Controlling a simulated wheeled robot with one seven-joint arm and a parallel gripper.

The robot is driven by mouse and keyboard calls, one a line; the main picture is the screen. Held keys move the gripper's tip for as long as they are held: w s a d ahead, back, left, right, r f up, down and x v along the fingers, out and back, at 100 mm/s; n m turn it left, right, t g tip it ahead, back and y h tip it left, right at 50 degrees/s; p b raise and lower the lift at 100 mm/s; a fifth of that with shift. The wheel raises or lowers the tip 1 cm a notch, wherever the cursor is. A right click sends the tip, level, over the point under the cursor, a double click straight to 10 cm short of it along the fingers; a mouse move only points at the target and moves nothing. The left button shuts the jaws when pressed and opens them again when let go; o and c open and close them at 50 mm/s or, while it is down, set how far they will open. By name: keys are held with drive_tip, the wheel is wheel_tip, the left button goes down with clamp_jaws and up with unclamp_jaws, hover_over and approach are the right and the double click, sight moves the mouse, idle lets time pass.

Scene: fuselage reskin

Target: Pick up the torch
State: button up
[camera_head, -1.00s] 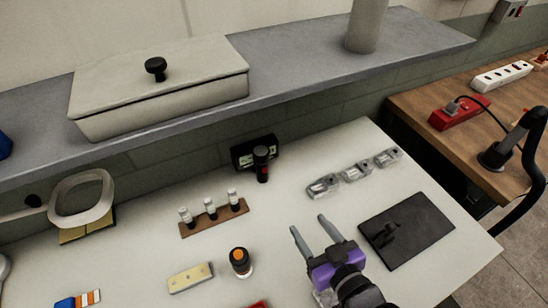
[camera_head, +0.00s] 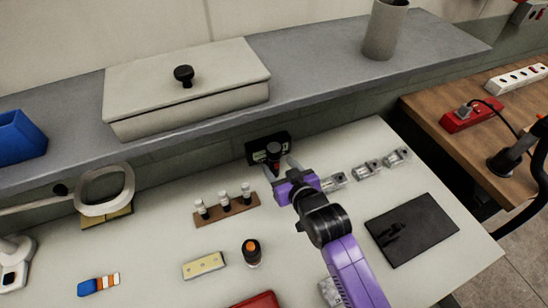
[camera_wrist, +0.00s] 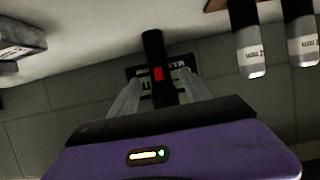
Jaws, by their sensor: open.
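The torch (camera_head: 274,153) is a small black cylinder with a wider head and a red patch. It stands at the back of the white worktop, in front of a dark labelled block. My gripper (camera_head: 280,168) is open and empty at the torch, one finger toward each side. It also shows in the wrist view (camera_wrist: 160,82). I cannot tell whether the fingers touch the torch. The torch's lower part is partly hidden by my gripper in the head view.
Clear-and-grey parts (camera_head: 367,170) lie in a row to the right. A grey shelf (camera_head: 320,88) runs behind.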

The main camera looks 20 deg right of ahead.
drive_tip(key=shift+x, duration=1.3)
drive_tip(key=shift+c, duration=0.5)
clamp_jaws()
drive_tip(key=shift+r, duration=0.2)
